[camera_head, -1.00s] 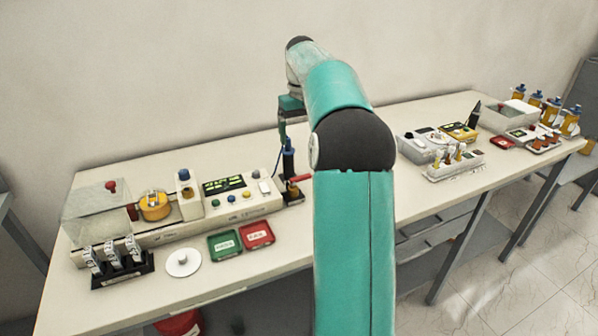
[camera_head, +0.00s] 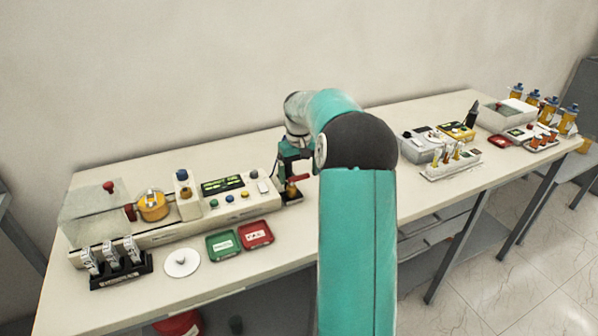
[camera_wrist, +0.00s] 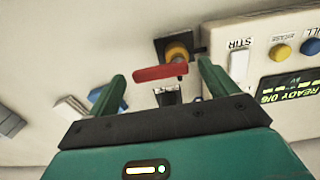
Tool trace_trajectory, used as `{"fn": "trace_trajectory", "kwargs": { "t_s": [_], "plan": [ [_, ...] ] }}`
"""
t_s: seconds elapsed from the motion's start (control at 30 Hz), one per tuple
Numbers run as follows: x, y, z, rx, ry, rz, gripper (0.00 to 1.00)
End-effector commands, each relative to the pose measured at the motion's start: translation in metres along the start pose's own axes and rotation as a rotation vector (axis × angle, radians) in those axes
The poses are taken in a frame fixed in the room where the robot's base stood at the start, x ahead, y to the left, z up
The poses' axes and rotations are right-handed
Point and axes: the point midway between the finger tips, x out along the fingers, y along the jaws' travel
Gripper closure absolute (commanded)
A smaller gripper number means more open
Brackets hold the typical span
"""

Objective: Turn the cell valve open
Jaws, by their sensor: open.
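The valve (camera_head: 297,179) with a red lever handle stands at the right end of the long white test unit. In the wrist view the red lever (camera_wrist: 158,73) lies roughly crosswise in front of a brass-yellow fitting (camera_wrist: 178,52). My gripper (camera_head: 286,170) is low over the valve and hides part of it. In the wrist view my gripper (camera_wrist: 161,74) is open, with one green finger on each side of the lever. I see nothing gripped; I cannot tell whether a finger touches the lever.
The white unit's panel (camera_wrist: 288,85) with its STIR switch (camera_wrist: 240,62) is close on the right in the wrist view. A green tray (camera_head: 223,245) and a red tray (camera_head: 256,235) lie in front. A grey device (camera_head: 425,148) stands to the right.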

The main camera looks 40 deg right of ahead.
Motion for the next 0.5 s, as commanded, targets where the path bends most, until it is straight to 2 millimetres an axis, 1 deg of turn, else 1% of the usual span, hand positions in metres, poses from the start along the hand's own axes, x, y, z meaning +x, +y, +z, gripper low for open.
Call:
{"fn": "trace_trajectory", "kwargs": {
  "t_s": [0.13, 0.17, 0.2, 0.37, 0.4, 0.5],
  "plan": [
    [-0.0002, 0.0001, 0.0, 0.0, 0.0, 0.0, 0.15],
    [-0.0003, 0.0001, -0.0001, 0.0, 0.0, 0.0, 0.17],
    [-0.0003, 0.0001, 0.0, 0.0, 0.0, 0.0, 0.24],
    [-0.0005, 0.0001, -0.0001, 0.0, 0.0, 0.0, 0.56],
    [-0.0006, 0.0001, -0.0001, 0.0, 0.0, 0.0, 0.59],
    [-0.0007, 0.0, -0.0001, 0.001, 0.001, 0.0, 0.59]
  ]
}}
